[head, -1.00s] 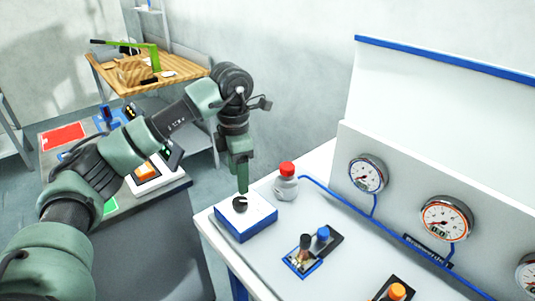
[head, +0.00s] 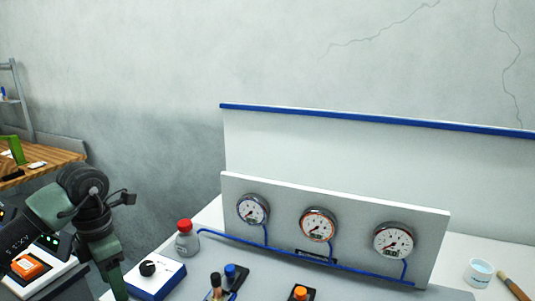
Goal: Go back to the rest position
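My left arm comes in at the lower left of the head view, with its wrist above the near left edge of the white bench. My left gripper (head: 116,284) points down just left of the white and blue box with a black knob (head: 156,277). Its fingertips are small and partly cut by the bottom edge, so I cannot tell whether they are open or shut. My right gripper is not in view.
A red-capped bottle (head: 187,240) stands behind the knob box. A panel with three gauges (head: 318,225) stands at the back of the bench. A blue-capped valve (head: 233,275), an orange button (head: 299,292), a white cup (head: 480,272) and a wooden-handled brush (head: 515,289) are on the bench.

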